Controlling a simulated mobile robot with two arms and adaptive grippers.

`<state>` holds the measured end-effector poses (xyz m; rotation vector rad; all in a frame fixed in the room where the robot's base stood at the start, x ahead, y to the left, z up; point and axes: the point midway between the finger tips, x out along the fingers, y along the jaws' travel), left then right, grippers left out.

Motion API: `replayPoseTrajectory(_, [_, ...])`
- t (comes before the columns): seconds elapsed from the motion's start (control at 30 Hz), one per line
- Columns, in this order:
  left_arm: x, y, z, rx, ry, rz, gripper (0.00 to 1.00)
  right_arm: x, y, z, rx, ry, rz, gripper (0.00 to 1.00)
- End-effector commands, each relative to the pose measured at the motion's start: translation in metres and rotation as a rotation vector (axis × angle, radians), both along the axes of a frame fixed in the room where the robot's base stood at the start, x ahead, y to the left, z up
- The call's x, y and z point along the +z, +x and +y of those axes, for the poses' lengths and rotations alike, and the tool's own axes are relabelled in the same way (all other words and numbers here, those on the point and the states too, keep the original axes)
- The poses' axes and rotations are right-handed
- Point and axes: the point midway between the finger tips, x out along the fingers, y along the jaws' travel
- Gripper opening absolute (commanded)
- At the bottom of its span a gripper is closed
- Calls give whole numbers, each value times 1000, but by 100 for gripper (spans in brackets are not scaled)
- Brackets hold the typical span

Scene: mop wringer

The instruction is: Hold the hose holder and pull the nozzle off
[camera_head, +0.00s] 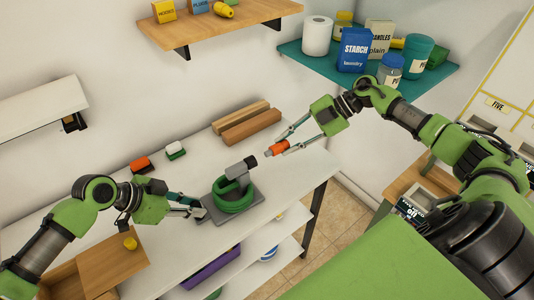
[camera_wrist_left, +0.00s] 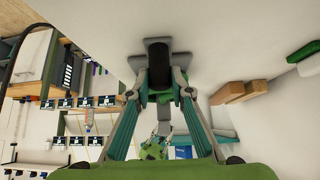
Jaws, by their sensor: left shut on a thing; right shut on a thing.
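The hose holder (camera_head: 219,208) stands on the white table, with a grey base plate, a coiled green hose (camera_head: 236,200) and a grey post ending in a black tip. My left gripper (camera_head: 201,206) is shut on the holder at the left edge of its base. In the left wrist view the holder's grey part (camera_wrist_left: 158,44) and a black cylinder show between the fingertips (camera_wrist_left: 158,78). My right gripper (camera_head: 279,146) is shut on the orange nozzle (camera_head: 273,150), right of the black tip. A small gap seems to separate nozzle and tip.
Two wooden blocks (camera_head: 252,124) lie at the table's back. A red-orange brush (camera_head: 140,163) and a green-and-white one (camera_head: 175,150) lie at the back left. A teal shelf (camera_head: 432,89) with boxes and jars hangs behind my right arm.

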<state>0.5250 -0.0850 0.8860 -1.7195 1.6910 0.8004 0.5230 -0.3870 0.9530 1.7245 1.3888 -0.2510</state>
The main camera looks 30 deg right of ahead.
Motion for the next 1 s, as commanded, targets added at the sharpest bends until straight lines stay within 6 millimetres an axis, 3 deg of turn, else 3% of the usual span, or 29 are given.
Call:
replayPoseTrajectory(0.3, [0, 0, 1, 1, 1, 0, 0, 0, 0, -2, -1, 0, -1, 0])
replayPoseTrajectory(0.33, [0, 0, 1, 1, 1, 0, 28, 0, 0, -2, -1, 0, -1, 0])
replayPoseTrajectory(0.4, [0, 0, 1, 1, 1, 0, 40, 0, 0, -2, -1, 0, -1, 0])
replayPoseTrajectory(0.77, [2, 0, 2, 1, 0, -1, 40, 0, 0, -2, -1, 0, -1, 0])
replayPoseTrajectory(1.0, [29, 1, 25, 3, -1, -3, 40, 0, 0, -2, -1, 0, -1, 0])
